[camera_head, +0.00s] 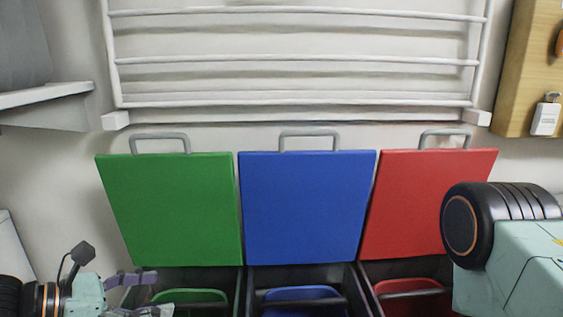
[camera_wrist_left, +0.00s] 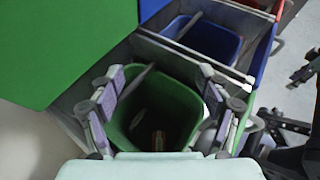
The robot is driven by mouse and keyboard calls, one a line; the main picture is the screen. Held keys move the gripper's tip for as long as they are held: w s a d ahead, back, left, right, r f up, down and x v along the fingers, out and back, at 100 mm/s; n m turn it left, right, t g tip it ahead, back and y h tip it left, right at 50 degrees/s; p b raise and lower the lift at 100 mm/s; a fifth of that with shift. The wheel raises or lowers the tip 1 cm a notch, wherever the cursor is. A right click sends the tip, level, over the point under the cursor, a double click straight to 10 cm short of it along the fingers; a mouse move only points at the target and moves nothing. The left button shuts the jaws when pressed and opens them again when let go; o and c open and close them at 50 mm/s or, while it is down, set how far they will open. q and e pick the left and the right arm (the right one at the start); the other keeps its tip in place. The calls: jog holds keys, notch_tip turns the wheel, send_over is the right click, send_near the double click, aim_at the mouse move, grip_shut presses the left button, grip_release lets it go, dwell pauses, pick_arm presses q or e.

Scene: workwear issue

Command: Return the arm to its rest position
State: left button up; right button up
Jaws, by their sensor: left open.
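My left gripper (camera_head: 153,294) is at the lower left of the head view, above the front of the green bin (camera_head: 190,296). In the left wrist view the gripper (camera_wrist_left: 163,82) has its fingers spread wide with nothing between them. The open green bin (camera_wrist_left: 180,102) lies below and beyond the fingers.
Green (camera_head: 170,210), blue (camera_head: 305,208) and red (camera_head: 428,205) lids stand raised against the wall. The blue bin (camera_head: 303,293) and red bin (camera_head: 410,294) are open. A white rack (camera_head: 300,101) hangs above. A shelf (camera_head: 45,95) juts out at left.

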pick_arm(q)
notch_tip(320, 180, down, 7)
dwell(0.6)
jog(key=shift+w+r, duration=0.1)
jog(key=shift+r, duration=0.15)
